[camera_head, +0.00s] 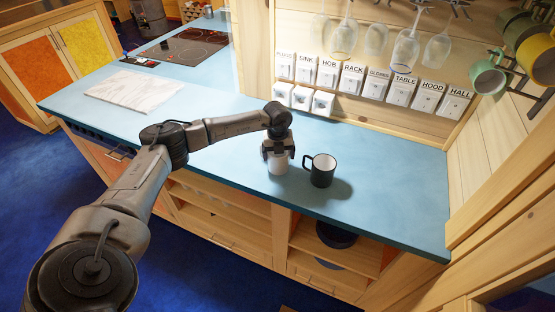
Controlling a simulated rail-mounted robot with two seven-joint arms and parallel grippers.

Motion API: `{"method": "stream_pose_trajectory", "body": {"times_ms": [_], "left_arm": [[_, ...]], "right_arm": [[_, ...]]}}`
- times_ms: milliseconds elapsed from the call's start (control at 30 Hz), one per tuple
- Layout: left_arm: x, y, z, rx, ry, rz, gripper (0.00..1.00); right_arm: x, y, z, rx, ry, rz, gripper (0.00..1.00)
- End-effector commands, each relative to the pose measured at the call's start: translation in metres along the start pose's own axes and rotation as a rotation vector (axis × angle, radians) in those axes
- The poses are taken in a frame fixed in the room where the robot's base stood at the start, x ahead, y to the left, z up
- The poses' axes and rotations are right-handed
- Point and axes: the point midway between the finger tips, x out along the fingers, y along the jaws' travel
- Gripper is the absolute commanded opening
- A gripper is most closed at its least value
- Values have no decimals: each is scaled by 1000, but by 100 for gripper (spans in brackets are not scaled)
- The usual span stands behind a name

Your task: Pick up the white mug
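The white mug (278,165) stands on the blue counter, near its front edge. My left gripper (278,153) is directly over it, pointing down, with a dark finger at each side of the mug's upper part. The gripper hides the mug's rim, and I see no handle. I cannot tell whether the fingers press on the mug or only stand around it. My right gripper is not in view.
A black mug (322,171) stands just right of the white mug, its handle towards it. The blue counter (400,205) is clear farther right. A marble board (134,91) lies at left. Glasses (344,38) and green mugs (487,76) hang above.

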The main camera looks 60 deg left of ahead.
Motion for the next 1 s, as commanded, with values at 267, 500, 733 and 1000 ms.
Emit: {"method": "stream_pose_trajectory", "body": {"times_ms": [267,500,733,1000], "left_arm": [[0,0,0,0,0,0,61],[-1,0,0,0,-1,-2,54],[-16,-2,1,0,-2,-5,54],[-64,-3,0,1,-2,-6,54]], "right_arm": [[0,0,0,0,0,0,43],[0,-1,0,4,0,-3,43],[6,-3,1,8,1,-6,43],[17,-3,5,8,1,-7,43]]}}
